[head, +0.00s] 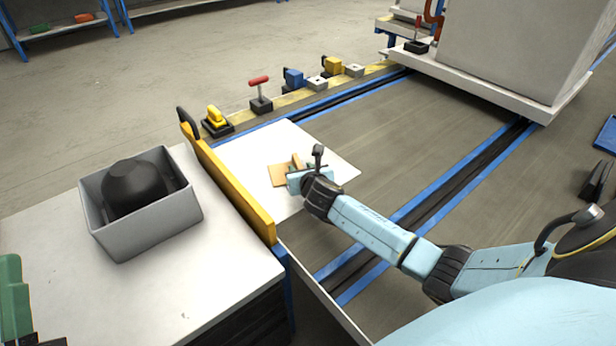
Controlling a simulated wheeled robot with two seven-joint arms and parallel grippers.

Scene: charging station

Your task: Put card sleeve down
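My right gripper (297,176) is low over a white board (328,168) near the middle of the head view. A flat tan piece (277,175), which looks like the card sleeve, lies at the gripper's left side, over the board. A small upright tan part shows just behind the fingers. The gripper's hand hides part of the tan piece. I cannot tell whether the fingers are closed on it or whether it rests on the board. My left gripper is not in view.
A yellow guard rail (228,183) stands left of the board. Beyond it, a table (185,290) holds a grey bin (152,232) with a black rounded object inside. Red (260,92), yellow (216,118) and blue (293,78) devices line the back edge. A large grey block (520,45) stands at upper right.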

